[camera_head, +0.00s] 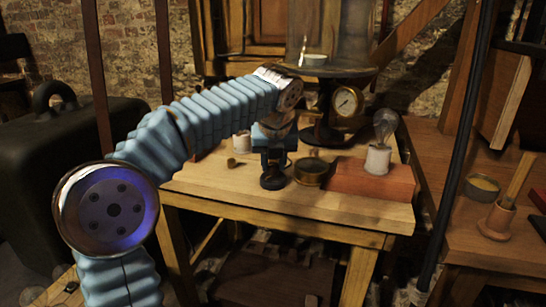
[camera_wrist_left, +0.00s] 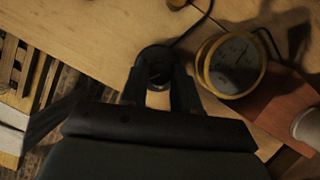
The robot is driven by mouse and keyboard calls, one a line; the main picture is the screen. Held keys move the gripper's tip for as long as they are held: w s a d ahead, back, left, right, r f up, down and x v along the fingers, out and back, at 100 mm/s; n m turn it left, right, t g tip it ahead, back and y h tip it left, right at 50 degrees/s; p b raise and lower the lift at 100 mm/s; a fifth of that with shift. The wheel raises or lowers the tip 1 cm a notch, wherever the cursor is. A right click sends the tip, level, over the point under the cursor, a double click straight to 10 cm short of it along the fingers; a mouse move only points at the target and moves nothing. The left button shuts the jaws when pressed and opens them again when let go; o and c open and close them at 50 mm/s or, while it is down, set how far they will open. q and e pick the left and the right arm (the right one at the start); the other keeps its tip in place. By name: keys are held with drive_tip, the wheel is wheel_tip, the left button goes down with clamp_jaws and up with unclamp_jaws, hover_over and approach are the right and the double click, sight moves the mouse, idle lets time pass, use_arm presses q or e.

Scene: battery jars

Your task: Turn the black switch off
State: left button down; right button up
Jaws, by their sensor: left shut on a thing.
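The black switch (camera_head: 273,183) stands on the wooden table, left of a brass-rimmed meter. In the left wrist view its round top and base (camera_wrist_left: 157,60) show at the fingertips. My left gripper (camera_head: 274,166) points down over it, with its two fingers (camera_wrist_left: 158,78) on either side and shut on its upper part. The fingers hide part of the switch, and I cannot tell its lever position. My right gripper is in neither view.
The brass-rimmed meter (camera_wrist_left: 234,64) is close beside the switch. A bulb (camera_head: 385,124) in a white socket stands on a red-brown board (camera_head: 345,181). A pressure gauge (camera_head: 346,101) and glass-jar stand are behind. A small brass piece (camera_head: 232,162) lies left. The table's front is clear.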

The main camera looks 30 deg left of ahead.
use_arm(q)
drive_tip(key=n+g+y+p, duration=0.1)
drive_tip(key=n, duration=0.3)
drive_tip(key=shift+w+d, duration=0.1)
drive_tip(key=shift+w, duration=0.05)
drive_tip(key=n+g, duration=0.1)
drive_tip(key=n, duration=0.1)
drive_tip(key=n+y, duration=0.1)
drive_tip(key=n, duration=0.1)
drive_tip(key=shift+w+n+g, duration=0.1)
drive_tip(key=shift+n+g, duration=0.3)
drive_tip(key=n+g, duration=0.1)
drive_tip(key=n, duration=0.2)
drive_tip(key=shift+w+n, duration=0.1)
drive_tip(key=shift+n, duration=0.2)
drive_tip(key=shift+w+n+g, duration=0.1)
drive_tip(key=shift+n+g, duration=0.8)
drive_tip(key=shift+n, duration=1)
drive_tip(key=shift+r+h, duration=0.1)
drive_tip(key=shift+h, duration=0.2)
drive_tip(key=c, duration=0.8)
unclamp_jaws()
